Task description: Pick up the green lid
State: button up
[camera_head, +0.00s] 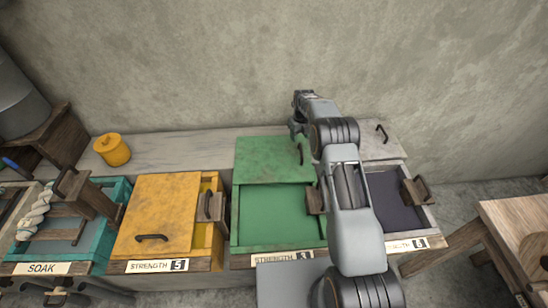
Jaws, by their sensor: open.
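The green lid (267,160) is a flat board with a dark handle (299,153) near its right edge. It lies across the back of the green vat (234,226), leaving the front part uncovered with green inside. My arm reaches over the vat's right side. My gripper (296,130) is at the far end of the arm, by the lid's back right part near the handle. It is open and small in view. Its fingertips are partly hidden, and I cannot tell whether it touches the lid.
To the left are a yellow vat with a yellow lid (160,205) and a teal soak vat (112,190) with rope. To the right is a dark vat (395,200) with a grey lid (382,143). An orange pot (112,149) stands on the shelf (185,150) before the wall.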

aim_at(299, 144)
jog(key=shift+f+p, duration=0.85)
jog(key=shift+f, duration=1.8)
